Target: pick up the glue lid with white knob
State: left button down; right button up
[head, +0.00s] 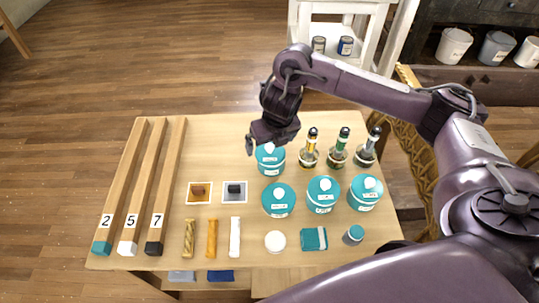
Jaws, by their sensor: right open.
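Several teal pots with lids and white knobs stand on the wooden table: one at the back (270,166), one front left (278,204), one front middle (323,198) and one front right (364,196). Their pale labels are too small to read, so I cannot tell which is the glue. My right gripper (268,143) reaches in from the right, pointing down just above and behind the back pot. It is open and partly hides that pot's lid (278,153); its white knob shows close to the fingers. I cannot tell if they touch. My left gripper is out of view.
Oil bottles (338,151) stand right of the back pot. Two small trays (199,193) (235,191), wrapped sticks (212,240), a white disc (275,242), a teal cloth (314,239) and a small jar (353,235) lie around. Long numbered bars (145,190) fill the left. The table's back left is clear.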

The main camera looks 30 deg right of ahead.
aim_at(270, 147)
jog(key=x, duration=0.1)
jog(key=b+x, duration=0.1)
jog(key=shift+w+d+f, duration=0.15)
jog(key=shift+d+f, duration=0.1)
jog(key=shift+f, duration=0.1)
jog(key=shift+w+d+f+b, duration=0.15)
jog(key=shift+w+f+b, duration=0.1)
jog(key=shift+f+b, duration=0.2)
jog(key=shift+x, duration=0.9)
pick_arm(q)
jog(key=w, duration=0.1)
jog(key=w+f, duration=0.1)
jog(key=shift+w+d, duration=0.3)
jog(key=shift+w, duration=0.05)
pick_arm(e)
jog(key=shift+w+r, duration=0.1)
jog(key=shift+w, duration=0.05)
jog(key=c, duration=1.1)
jog(key=shift+r, duration=0.15)
